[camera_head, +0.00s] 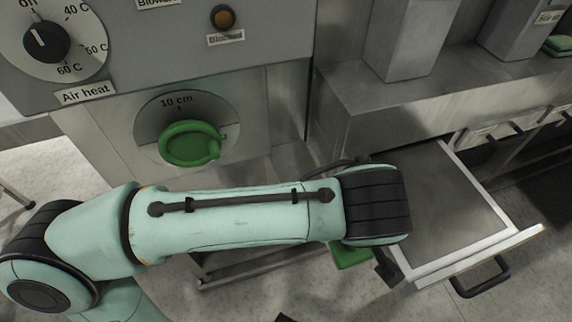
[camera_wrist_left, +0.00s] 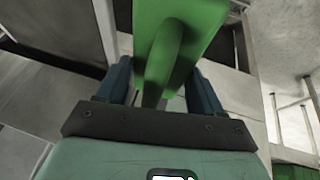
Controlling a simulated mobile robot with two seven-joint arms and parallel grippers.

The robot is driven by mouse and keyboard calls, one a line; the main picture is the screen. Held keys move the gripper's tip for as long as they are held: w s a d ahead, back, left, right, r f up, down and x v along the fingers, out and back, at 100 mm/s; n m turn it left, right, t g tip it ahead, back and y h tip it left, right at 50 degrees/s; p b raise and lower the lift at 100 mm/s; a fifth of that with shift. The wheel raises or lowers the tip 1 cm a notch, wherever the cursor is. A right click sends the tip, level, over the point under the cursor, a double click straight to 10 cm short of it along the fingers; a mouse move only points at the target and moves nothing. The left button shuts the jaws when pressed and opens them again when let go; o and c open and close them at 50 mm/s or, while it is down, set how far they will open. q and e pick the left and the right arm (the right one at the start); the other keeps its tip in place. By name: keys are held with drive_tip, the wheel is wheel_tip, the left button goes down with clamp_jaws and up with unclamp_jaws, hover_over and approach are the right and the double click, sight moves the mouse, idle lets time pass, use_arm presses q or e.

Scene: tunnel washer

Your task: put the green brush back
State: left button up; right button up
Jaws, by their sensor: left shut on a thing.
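The green brush (camera_wrist_left: 200,25) fills the upper middle of the left wrist view. My left gripper (camera_wrist_left: 160,82) is shut on its handle, with one blue finger on each side. In the head view my left arm reaches across from the left and hides most of the gripper. A small green part of the brush (camera_head: 350,254) shows below the arm's end, beside the left edge of an open drawer (camera_head: 455,200). The visible bottom of the drawer looks bare. My right gripper is not in view.
A washer panel with a large green knob (camera_head: 190,143) stands behind my arm. Grey containers (camera_head: 405,40) stand on the steel counter above the drawer. A green item (camera_head: 558,46) lies at the far right. Open floor (camera_head: 250,300) shows below my arm.

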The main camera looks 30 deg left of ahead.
use_arm(q)
drive_tip(key=shift+w+a, duration=0.1)
drive_tip(key=shift+a, duration=0.15)
drive_tip(key=w+a+p, duration=0.1)
drive_tip(key=w+a, duration=1.1)
drive_tip(key=a, duration=0.2)
drive_tip(key=f, duration=0.3)
drive_tip(key=f+b, duration=0.1)
drive_tip(key=f, duration=0.2)
drive_tip(key=shift+w+a+f, duration=0.15)
drive_tip(key=shift+a+f, duration=0.05)
drive_tip(key=shift+f, duration=0.05)
drive_tip(key=shift+w+a+f, duration=0.15)
drive_tip(key=shift+f, duration=0.1)
drive_tip(key=shift+f, duration=0.1)
drive_tip(key=o, duration=1)
